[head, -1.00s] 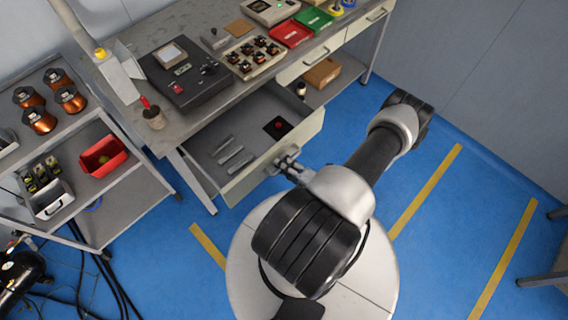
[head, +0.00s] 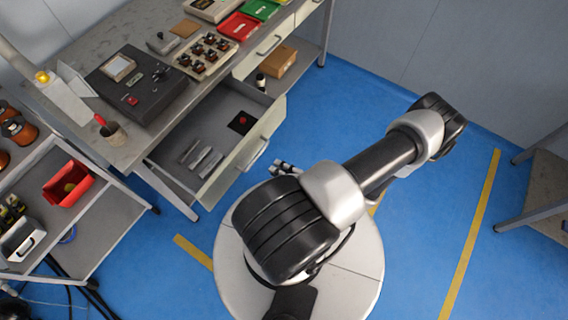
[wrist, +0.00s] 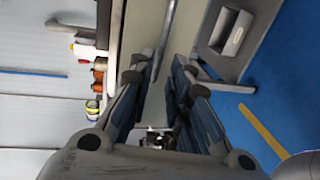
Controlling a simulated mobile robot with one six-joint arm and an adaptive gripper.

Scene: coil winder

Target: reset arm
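My arm is folded above my round base in the head view. My gripper (head: 285,168) shows only partly there, the rest hidden behind my arm. Its tip is just right of the open drawer's handle (head: 254,156), with blue floor between them. In the wrist view my gripper (wrist: 157,82) has its two blue-grey fingers spread apart, with nothing held between them. The drawer (head: 238,163) is pulled out from the workbench. It holds several grey metal pieces (head: 200,157) and a dark square with a red spot (head: 241,122).
The workbench (head: 95,40) carries a black device (head: 140,85), a tray of small coils (head: 205,55), and red (head: 240,26) and green bins. A shelf cart (head: 105,205) stands left. A table (head: 545,190) stands at the far right. Blue floor (head: 400,260) is clear to the right.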

